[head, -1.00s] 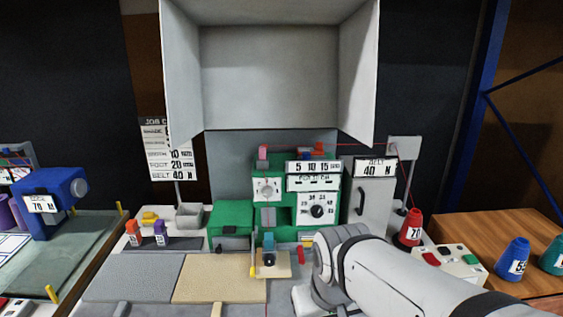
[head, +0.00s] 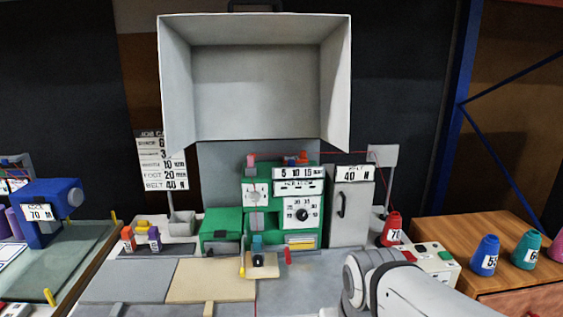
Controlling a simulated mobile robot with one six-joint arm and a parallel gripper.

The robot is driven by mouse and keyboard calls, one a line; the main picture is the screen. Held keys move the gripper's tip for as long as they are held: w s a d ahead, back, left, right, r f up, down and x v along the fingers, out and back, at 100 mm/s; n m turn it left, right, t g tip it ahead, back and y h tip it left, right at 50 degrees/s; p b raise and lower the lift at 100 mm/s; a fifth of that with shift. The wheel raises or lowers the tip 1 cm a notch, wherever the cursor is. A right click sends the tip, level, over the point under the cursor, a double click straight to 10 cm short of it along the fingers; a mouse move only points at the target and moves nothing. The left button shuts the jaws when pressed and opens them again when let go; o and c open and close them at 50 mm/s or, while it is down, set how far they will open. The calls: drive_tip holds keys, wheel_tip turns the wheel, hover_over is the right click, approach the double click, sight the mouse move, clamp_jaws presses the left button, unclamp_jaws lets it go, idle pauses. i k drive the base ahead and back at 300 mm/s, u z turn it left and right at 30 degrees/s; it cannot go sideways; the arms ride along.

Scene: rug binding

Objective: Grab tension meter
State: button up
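I cannot tell for sure which object is the tension meter; nothing in view is labelled so. A green machine (head: 252,222) with a dial and number plates stands in the middle at the back of the bench. A small dark and blue part (head: 258,258) sits on a pale plate at its front, and a small red piece (head: 287,257) is just right of it. Small orange (head: 128,238), yellow and purple (head: 154,239) items stand at the left back. My arm comes in at the bottom right; my gripper's fingers are not visible.
A large grey hood (head: 258,90) hangs above the machine. A grey cabinet (head: 346,215) marked 40 N stands right of it. A red cone (head: 391,230) and a button box (head: 436,264) are at right. Grey and tan pieces (head: 212,280) cover the bench front.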

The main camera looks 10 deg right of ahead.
sight(301, 158)
drive_tip(key=i, duration=1)
